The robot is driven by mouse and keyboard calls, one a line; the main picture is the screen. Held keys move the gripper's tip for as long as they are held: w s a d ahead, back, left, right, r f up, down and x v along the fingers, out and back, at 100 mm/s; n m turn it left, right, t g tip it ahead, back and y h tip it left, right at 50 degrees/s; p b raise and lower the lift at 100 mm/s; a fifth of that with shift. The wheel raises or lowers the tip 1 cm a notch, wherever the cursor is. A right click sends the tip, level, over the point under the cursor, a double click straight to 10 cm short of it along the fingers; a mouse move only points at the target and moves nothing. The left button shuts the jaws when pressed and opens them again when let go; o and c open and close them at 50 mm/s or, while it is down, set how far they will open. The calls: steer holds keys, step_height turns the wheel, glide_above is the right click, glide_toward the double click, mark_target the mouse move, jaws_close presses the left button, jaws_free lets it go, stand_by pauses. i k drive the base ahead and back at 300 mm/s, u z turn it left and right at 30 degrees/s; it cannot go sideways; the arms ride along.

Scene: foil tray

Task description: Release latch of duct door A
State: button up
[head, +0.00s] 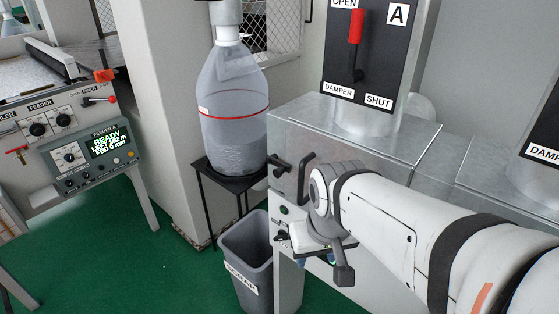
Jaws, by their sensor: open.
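The metal duct (345,130) labelled A stands right of centre. On its front face, at the left, is a black latch handle (281,168). A black pull handle (305,178) is just right of it, partly close against my wrist in the picture. My arm comes in from the lower right and covers much of the duct's front, so the door's outline is mostly hidden. My gripper (324,262) points down below the two handles and is open. It is apart from the latch in the picture. What lies between the fingers is hard to make out.
A red damper lever (355,27) stands on the black panel above the duct. A clear plastic bag (232,110) hangs onto a black stand (227,182) at left. A grey bin (246,262) is below. The feeder console (90,155) is far left. Green floor is open between.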

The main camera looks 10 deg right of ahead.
mark_target(271, 160)
steer(key=u, duration=0.05)
steer(key=k, duration=0.45)
steer(key=z, duration=2.05)
steer(key=k, duration=1.4)
steer(key=u, duration=1.2)
steer(key=i, duration=1.7)
steer(key=u, duration=0.05)
